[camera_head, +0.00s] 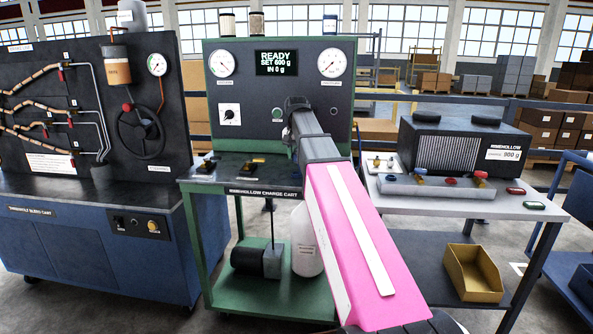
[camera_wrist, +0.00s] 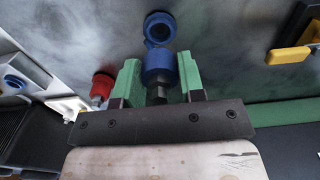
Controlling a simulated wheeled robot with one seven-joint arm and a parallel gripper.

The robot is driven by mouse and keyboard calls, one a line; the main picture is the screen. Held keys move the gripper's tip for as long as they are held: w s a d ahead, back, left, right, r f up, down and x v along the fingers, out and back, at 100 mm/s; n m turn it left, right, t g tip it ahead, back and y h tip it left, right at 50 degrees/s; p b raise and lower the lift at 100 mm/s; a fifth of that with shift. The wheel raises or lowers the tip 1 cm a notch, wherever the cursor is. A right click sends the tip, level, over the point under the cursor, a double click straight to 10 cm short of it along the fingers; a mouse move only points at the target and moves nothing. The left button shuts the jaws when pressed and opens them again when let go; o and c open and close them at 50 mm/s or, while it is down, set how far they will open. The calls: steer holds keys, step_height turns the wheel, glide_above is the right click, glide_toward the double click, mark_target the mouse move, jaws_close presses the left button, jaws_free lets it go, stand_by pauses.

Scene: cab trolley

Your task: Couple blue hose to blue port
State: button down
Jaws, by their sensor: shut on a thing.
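My gripper (camera_wrist: 159,78) shows in the wrist view with its green fingers on either side of a blue hose coupler (camera_wrist: 157,66). It is shut on this coupler. A blue ring-shaped fitting (camera_wrist: 159,27), which looks like the blue port, lies just beyond the coupler on a grey surface. The two nearly touch in the picture; I cannot tell whether they are joined. In the head view my arm reaches over the charge cart (camera_head: 262,193), and the coupler and port are hidden.
A red fitting (camera_wrist: 102,86) is left of the fingers, and a yellow-and-black part (camera_wrist: 289,54) is at right in the wrist view. In the head view a black finned unit (camera_head: 440,150) stands on the right table. A yellow bin (camera_head: 473,273) sits on its lower shelf.

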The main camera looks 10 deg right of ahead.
steer(key=shift+r, duration=0.45)
steer(key=s+f+n, duration=0.1)
steer(key=s+f, duration=0.2)
steer(key=s, duration=0.4)
steer(key=s+f+n, duration=0.2)
steer(key=s+f, duration=0.1)
steer(key=s, duration=0.5)
steer(key=shift+n, duration=0.3)
steer(key=shift+d+f, duration=0.1)
